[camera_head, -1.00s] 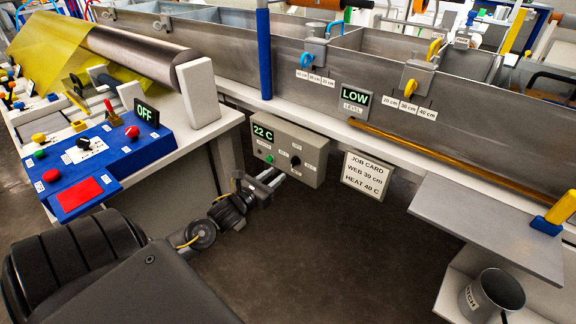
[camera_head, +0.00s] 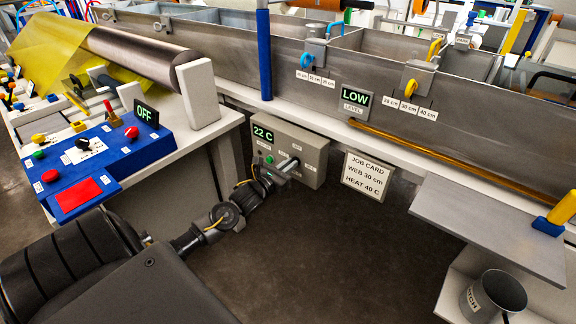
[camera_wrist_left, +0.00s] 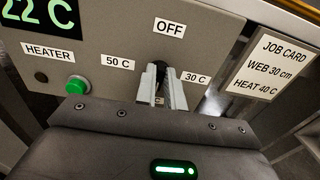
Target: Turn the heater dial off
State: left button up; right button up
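The heater box (camera_head: 312,150) hangs under the tank edge, with a green 22 C readout (camera_head: 263,134) and a green button (camera_wrist_left: 77,86). Its dark heater dial (camera_wrist_left: 161,68) has labels OFF (camera_wrist_left: 169,28) above, 50 C at left and 30 C at right; a lower label is mostly hidden. My left gripper (camera_head: 289,163) is at the dial, its two pale fingers (camera_wrist_left: 161,78) on either side of it in the wrist view. A narrow gap shows between them; whether they press on the dial is unclear. The dial's pointer is hidden. My right gripper is not in view.
A job card (camera_head: 367,175) reading WEB 30 cm, HEAT 40 C hangs right of the box. A blue control panel (camera_head: 110,150) with an OFF display is at left. A grey shelf (camera_head: 485,230) and a bucket (camera_head: 492,296) are at right. The floor between is clear.

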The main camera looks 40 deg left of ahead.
pick_arm(q)
jog(key=shift+a, duration=0.1)
grip_shut()
jog(key=shift+n, duration=0.3)
